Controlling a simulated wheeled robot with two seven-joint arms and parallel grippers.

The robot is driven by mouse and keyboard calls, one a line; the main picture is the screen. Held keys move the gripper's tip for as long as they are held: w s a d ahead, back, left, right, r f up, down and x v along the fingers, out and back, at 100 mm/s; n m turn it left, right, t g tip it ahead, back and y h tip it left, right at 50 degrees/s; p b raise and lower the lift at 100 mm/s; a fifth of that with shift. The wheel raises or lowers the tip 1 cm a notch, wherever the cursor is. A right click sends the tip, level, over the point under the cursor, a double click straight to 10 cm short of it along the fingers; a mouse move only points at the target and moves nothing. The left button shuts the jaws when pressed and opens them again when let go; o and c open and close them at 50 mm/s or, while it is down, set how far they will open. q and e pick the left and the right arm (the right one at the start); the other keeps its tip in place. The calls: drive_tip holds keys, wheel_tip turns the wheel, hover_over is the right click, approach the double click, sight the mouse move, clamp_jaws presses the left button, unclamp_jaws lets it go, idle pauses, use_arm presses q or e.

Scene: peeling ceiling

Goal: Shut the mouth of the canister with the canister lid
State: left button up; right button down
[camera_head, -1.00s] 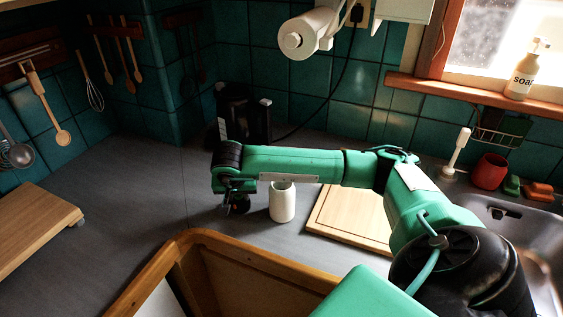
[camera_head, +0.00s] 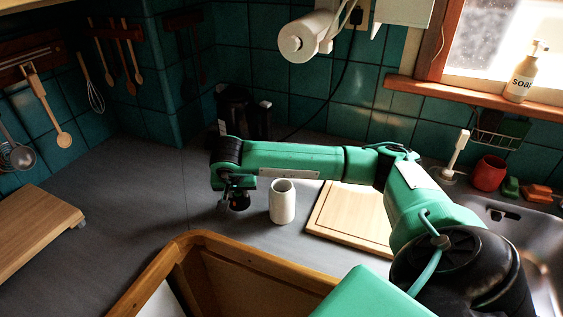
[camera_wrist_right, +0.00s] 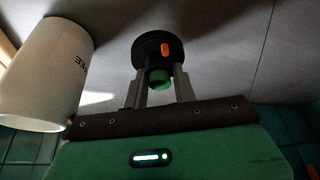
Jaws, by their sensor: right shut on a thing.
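The white canister (camera_head: 282,204) stands upright on the grey counter, its mouth uncovered and facing up. It also shows at the left of the right wrist view (camera_wrist_right: 42,75), with dark lettering on its side. My right gripper (camera_head: 238,192) points down just left of the canister. In the right wrist view its two fingers (camera_wrist_right: 160,86) are shut on the green knob of the dark round canister lid (camera_wrist_right: 153,48), which has an orange mark. The lid shows small and dark in the head view (camera_head: 240,203), apart from the canister. My left gripper is not in view.
A wooden cutting board (camera_head: 345,218) lies right of the canister. A dark appliance (camera_head: 240,112) stands behind my right wrist. A wooden-edged opening (camera_head: 260,260) is in front. The sink (camera_head: 525,235) is at right.

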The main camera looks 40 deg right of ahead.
drive_tip(key=shift+r, duration=0.3)
drive_tip(key=shift+r+p, duration=1.15)
drive_tip(key=shift+r, duration=1.25)
